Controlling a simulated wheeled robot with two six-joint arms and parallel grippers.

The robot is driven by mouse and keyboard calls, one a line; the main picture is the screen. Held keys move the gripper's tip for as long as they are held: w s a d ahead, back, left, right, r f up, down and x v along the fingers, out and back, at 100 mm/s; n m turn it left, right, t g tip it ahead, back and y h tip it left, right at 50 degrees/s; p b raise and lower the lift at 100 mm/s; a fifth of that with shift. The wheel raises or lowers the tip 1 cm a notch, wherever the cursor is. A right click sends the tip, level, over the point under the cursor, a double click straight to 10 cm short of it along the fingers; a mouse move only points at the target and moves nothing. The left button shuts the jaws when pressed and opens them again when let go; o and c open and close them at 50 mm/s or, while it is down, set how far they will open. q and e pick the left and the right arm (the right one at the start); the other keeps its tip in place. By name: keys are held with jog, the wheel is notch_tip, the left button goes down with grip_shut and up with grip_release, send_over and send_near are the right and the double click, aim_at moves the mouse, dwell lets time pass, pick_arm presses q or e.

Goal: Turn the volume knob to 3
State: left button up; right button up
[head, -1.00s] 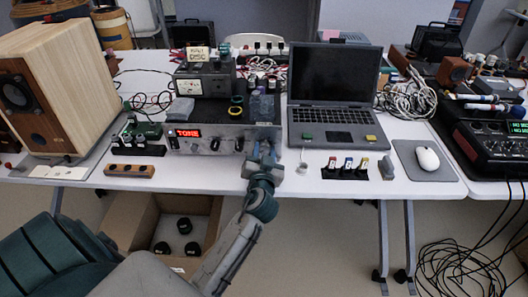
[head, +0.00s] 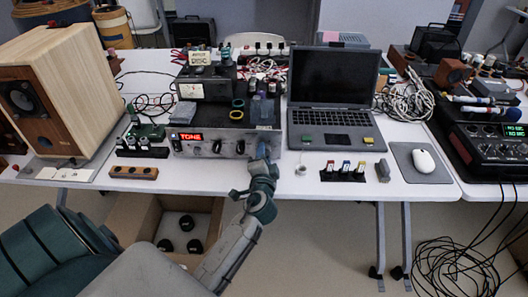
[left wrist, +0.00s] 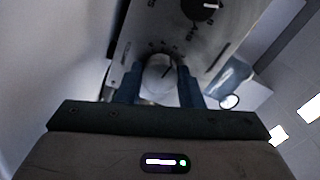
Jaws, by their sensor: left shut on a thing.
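The amplifier (head: 185,149) stands near the table's front edge, with a red display reading "TONE" (head: 191,137) and several dark knobs on its front. My left gripper (head: 264,152) is at the right end of this front panel. In the left wrist view, its two blue fingers (left wrist: 160,82) are shut on a pale round knob (left wrist: 158,72), one finger on each side. Printed marks curve around the knob, but its numbers are too blurred to read. The gripper hides this knob in the head view. My right gripper is not in view.
A black knob (left wrist: 206,9) with a white pointer sits on the same panel. A laptop (head: 333,120) stands right of the amplifier, a wooden speaker (head: 60,90) to its left. A small wooden block (head: 133,172) lies in front. An open cardboard box (head: 205,215) is below the table.

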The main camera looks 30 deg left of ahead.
pick_arm(q)
jog(key=m+p, duration=0.1)
jog(key=m, duration=0.2)
jog(key=shift+r+m+p, duration=0.1)
jog(key=shift+m+p, duration=0.25)
jog(key=shift+m, duration=0.05)
jog(key=shift+m+p, duration=0.3)
jog(key=shift+m, duration=0.5)
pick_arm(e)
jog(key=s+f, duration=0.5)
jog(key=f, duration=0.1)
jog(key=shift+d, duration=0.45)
pick_arm(q)
jog(key=o, duration=1)
jog(key=shift+c, duration=0.2)
